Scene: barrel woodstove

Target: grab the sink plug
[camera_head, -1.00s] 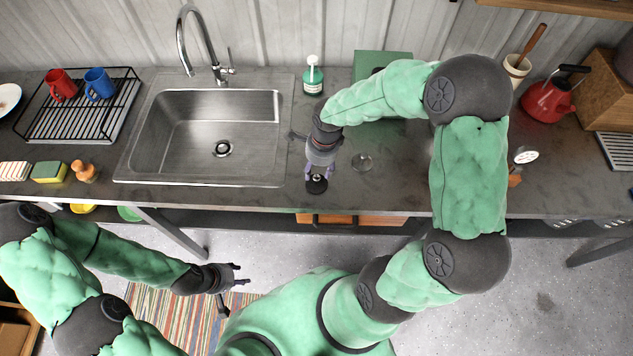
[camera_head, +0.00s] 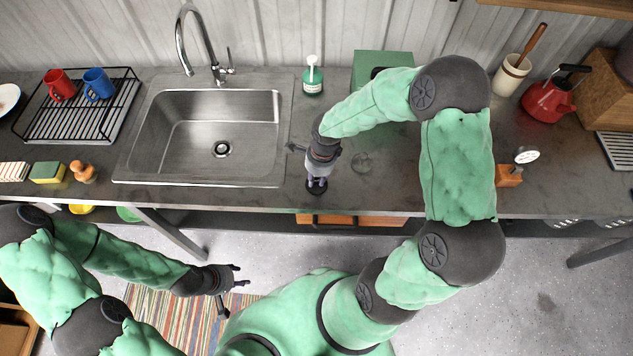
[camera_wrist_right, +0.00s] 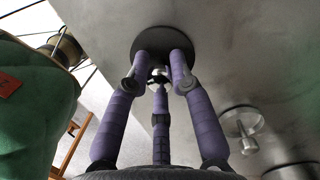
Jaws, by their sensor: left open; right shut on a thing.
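The sink plug (camera_head: 315,190) is a dark round disc lying near the front edge of the counter, right of the sink. In the right wrist view the plug (camera_wrist_right: 152,40) shows a shiny metal knob. My right gripper (camera_head: 317,181) points down at it, and its purple fingers are closed around the knob. The disc's underside is hidden, so I cannot tell whether it still touches the counter. My left gripper (camera_head: 238,281) is open and empty, low in front of the counter.
The steel sink (camera_head: 200,135) with its drain (camera_head: 221,149) is left of the plug. A small metal piece (camera_head: 362,162) lies to the right. A soap bottle (camera_head: 312,78) and green box (camera_head: 378,62) stand behind. A gauge on a wooden block (camera_head: 510,175) is farther right.

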